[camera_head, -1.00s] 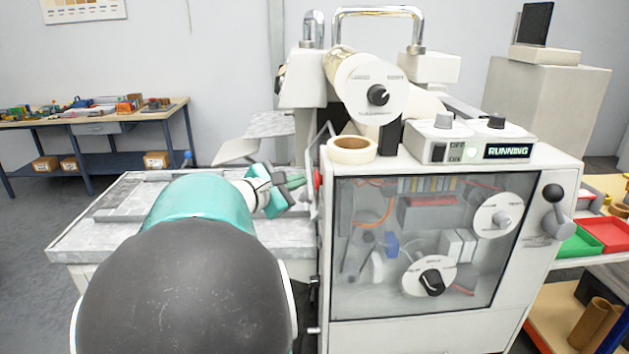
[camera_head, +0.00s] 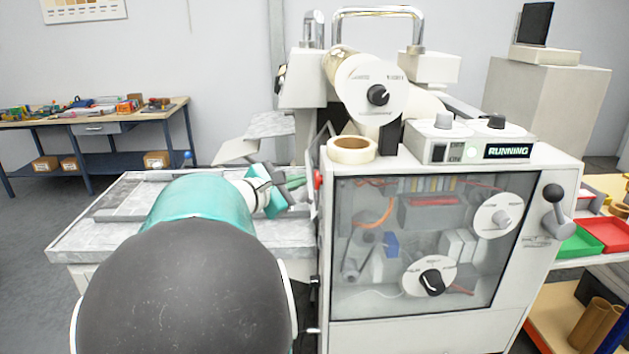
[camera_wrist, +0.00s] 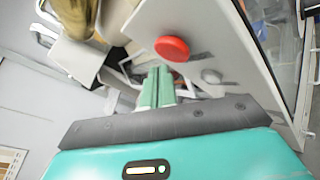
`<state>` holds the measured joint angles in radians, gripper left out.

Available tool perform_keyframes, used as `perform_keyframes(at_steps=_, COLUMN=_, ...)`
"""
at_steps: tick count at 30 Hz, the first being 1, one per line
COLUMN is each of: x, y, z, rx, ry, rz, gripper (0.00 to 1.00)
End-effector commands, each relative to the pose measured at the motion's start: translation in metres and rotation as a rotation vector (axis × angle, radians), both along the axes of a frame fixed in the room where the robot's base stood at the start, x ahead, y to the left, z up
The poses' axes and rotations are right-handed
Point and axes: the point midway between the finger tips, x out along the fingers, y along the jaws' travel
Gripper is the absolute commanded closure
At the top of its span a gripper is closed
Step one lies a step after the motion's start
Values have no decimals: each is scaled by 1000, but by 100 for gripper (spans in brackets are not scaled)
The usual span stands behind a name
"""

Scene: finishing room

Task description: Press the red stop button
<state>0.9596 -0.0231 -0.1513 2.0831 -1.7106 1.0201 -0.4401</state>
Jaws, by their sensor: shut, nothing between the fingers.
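The red stop button (camera_wrist: 172,48) is a round red cap on the pale side panel of the machine in the wrist view. In the head view the red button (camera_head: 318,179) shows edge-on at the machine's left side. My gripper (camera_wrist: 157,72) is shut and empty, its green fingers side by side. In the wrist picture the fingertips are just below and left of the button. In the head view my gripper (camera_head: 300,182) is just left of the button. I cannot tell whether they touch.
The white machine (camera_head: 420,318) has a lit "RUNNING" display (camera_head: 508,151) on top. A tape roll (camera_head: 352,149) lies on its top left edge. A grey bed (camera_head: 100,228) extends left beneath my arm. A workbench (camera_head: 150,112) stands at the far left.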

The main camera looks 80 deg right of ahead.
Motion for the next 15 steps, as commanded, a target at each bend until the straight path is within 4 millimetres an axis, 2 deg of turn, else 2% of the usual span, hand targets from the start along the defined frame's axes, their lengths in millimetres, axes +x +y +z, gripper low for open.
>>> perform_keyframes(at_steps=15, x=-5, y=-1, z=0, rx=0, ry=0, rz=0, gripper=100)
